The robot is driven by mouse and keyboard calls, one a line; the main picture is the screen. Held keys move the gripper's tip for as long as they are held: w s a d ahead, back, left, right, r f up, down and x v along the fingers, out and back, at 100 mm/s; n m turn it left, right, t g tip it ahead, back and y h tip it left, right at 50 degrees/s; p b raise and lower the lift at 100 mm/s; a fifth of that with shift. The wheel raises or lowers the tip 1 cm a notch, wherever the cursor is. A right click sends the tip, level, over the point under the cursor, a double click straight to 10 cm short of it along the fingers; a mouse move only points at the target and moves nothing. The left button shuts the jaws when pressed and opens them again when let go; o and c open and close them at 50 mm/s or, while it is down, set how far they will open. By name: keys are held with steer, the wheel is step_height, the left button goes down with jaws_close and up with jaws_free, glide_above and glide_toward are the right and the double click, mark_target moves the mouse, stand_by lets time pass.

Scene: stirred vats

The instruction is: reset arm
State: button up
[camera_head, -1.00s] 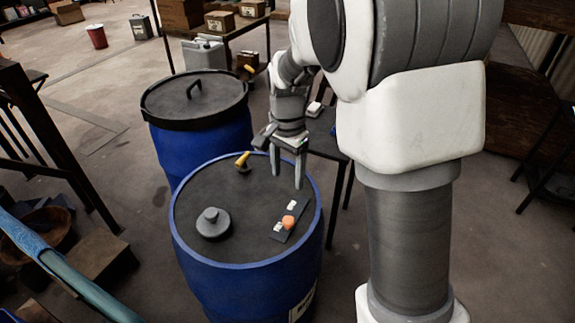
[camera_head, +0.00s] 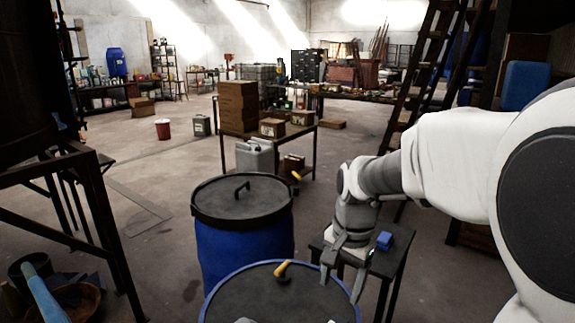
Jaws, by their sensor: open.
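My gripper (camera_head: 341,281) hangs fingers down over the right edge of the near blue vat (camera_head: 212,296). Its two fingers are apart, with nothing between them. My white and grey arm reaches in from the right. A yellow-handled part (camera_head: 282,270) stands on the near vat's dark lid. A grey knob (camera_head: 245,320) on this lid is cut off by the picture's bottom edge. I cannot see the lid's front part.
A second blue vat (camera_head: 243,250) with a handled black lid stands behind. A small dark table (camera_head: 388,265) with a blue object (camera_head: 384,240) is beside my gripper. A table with boxes (camera_head: 238,106) stands farther back. Open floor lies at left centre (camera_head: 150,180).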

steer(key=s+d+r+n+t, duration=0.1)
steer(key=s+r+n, duration=0.3)
steer(key=s, duration=0.4)
steer(key=s+d+r+n+t+p, duration=0.1)
steer(key=s+d+r+n+t, duration=0.1)
steer(key=s, duration=0.7)
step_height(320, 180, up, 2)
steer(key=shift+d+n+t+h, duration=0.15)
steer(key=shift+n+t+h, duration=0.15)
steer(key=shift+n+t, duration=0.6)
